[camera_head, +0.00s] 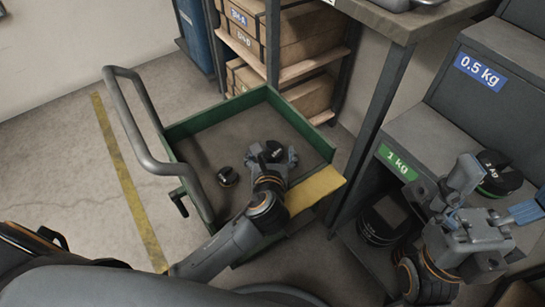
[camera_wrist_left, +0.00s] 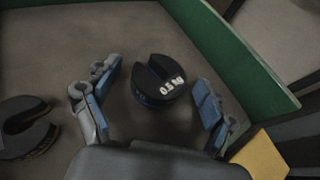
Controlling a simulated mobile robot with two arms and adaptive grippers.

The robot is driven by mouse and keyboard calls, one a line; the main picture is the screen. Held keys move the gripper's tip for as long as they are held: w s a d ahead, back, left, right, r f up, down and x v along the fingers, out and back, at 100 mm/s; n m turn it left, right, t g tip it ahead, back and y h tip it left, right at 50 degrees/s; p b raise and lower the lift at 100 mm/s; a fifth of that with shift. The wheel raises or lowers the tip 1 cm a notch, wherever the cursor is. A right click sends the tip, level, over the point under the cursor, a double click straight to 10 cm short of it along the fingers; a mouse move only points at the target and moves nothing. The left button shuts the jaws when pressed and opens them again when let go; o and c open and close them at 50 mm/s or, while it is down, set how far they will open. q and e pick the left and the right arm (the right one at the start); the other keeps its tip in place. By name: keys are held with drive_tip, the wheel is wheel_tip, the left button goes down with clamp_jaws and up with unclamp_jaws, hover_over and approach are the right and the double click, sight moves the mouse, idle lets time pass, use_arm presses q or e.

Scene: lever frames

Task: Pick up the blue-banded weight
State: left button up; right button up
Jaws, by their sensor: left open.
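The blue-banded weight, a dark slotted disc marked 0.5 kg (camera_wrist_left: 158,82), lies in the cart's tray. A thin blue band shows low on its side. In the head view this weight (camera_head: 274,147) is partly hidden by my left gripper (camera_head: 274,158). In the left wrist view, my left gripper (camera_wrist_left: 154,103) is open, with one blue-padded finger on each side of the weight and visible gaps to it. My right gripper (camera_head: 494,190) has its fingers spread apart, near a green-banded kg weight (camera_head: 496,178) on the 1 kg step.
A second dark slotted weight (camera_head: 228,176), also in the left wrist view (camera_wrist_left: 25,128), lies left in the tray. The green cart wall (camera_head: 219,113) surrounds it, with a grey handle (camera_head: 135,120). A stepped rack (camera_head: 430,135) and table post (camera_head: 372,120) stand right.

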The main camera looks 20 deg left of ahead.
use_arm(q)
drive_tip(key=shift+w+a+f, duration=0.15)
drive_tip(key=shift+w+f, duration=0.05)
drive_tip(key=shift+w, duration=0.25)
drive_tip(key=c, duration=1.4)
drive_tip(key=shift+r, duration=0.15)
drive_tip(key=c, duration=0.3)
drive_tip(key=shift+c, duration=0.2)
